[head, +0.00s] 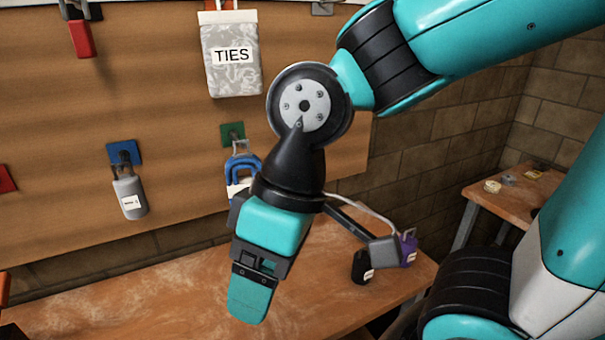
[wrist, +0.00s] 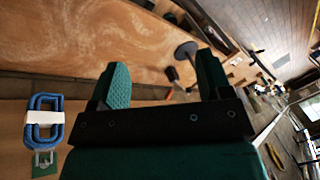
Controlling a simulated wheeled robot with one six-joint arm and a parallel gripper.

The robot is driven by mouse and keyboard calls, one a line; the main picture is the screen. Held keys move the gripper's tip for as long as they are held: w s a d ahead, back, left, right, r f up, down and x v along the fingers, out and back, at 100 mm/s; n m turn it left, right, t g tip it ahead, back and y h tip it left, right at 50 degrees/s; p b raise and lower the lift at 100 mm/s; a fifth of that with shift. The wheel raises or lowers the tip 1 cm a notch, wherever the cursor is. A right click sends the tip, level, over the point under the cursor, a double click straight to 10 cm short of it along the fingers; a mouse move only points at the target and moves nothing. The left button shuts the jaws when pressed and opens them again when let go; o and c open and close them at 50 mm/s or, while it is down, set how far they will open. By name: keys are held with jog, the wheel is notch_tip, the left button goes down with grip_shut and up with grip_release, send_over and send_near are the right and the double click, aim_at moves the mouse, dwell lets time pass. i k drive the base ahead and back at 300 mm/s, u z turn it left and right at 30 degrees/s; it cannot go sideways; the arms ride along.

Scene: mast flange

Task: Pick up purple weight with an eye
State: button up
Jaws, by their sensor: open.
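The purple weight (head: 409,250) stands on the wooden bench near its right end, partly hidden in the head view by a grey block on my wrist. Its eye is hard to make out. My gripper (head: 252,298) is above the bench, to the left of the purple weight and apart from it. In the wrist view my gripper (wrist: 163,64) has its two teal fingers spread with nothing held between them. I cannot clearly pick out the purple weight in the wrist view.
A black weight (head: 362,267) stands just left of the purple one. The wooden board (head: 180,140) behind carries a grey padlock-like item (head: 129,195), a blue looped item (head: 243,167) and a TIES bag (head: 231,75). The bench's left middle (head: 150,300) is clear.

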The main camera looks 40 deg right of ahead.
aim_at(408, 243)
jog(key=z, duration=0.75)
jog(key=k, duration=1.25)
jog(key=z, duration=0.2)
jog(key=i, duration=0.6)
jog(key=z, duration=1.05)
jog(key=i, duration=0.65)
jog(key=z, duration=0.05)
